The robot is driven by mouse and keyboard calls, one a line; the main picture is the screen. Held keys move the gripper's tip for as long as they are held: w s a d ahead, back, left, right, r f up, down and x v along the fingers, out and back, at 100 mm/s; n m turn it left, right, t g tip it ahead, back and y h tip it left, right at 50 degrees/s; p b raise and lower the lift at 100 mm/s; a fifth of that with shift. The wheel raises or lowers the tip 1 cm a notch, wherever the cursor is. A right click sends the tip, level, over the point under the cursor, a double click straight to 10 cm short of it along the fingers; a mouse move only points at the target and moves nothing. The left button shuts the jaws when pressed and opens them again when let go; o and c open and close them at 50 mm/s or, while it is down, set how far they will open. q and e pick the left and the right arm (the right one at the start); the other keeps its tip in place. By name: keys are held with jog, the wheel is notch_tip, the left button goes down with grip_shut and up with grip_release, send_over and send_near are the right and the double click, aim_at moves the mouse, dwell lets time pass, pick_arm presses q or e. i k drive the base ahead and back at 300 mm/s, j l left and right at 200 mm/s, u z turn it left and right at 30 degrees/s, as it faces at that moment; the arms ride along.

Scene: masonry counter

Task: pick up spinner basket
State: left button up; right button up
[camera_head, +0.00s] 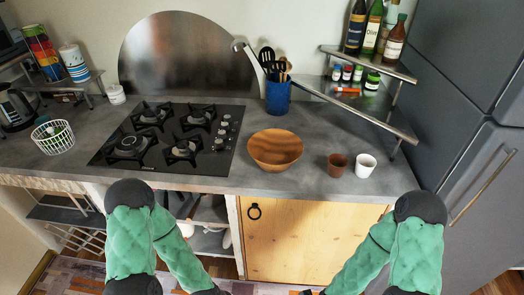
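The spinner basket (53,138) is a white slatted basket on the left end of the grey counter. It stands left of the black gas hob. Something green shows inside it, too small to make out. My two green-sleeved arms bend down in front of the counter, well apart from the basket. Their forearms run out at the bottom edge of the picture. Neither gripper's fingers show.
The gas hob (172,137) lies right of the basket. A black kettle (16,108) and a corner shelf (75,84) stand behind it. A wooden bowl (275,149), brown cup (337,165) and white cup (365,166) are on the right. Counter between basket and hob is clear.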

aim_at(58, 141)
jog(key=u, duration=1.7)
jog(key=z, duration=0.25)
jog(key=i+j+z, duration=0.5)
jog(key=j, duration=0.15)
jog(key=i+j+z, duration=0.25)
jog(key=j, duration=0.15)
jog(key=k, duration=0.1)
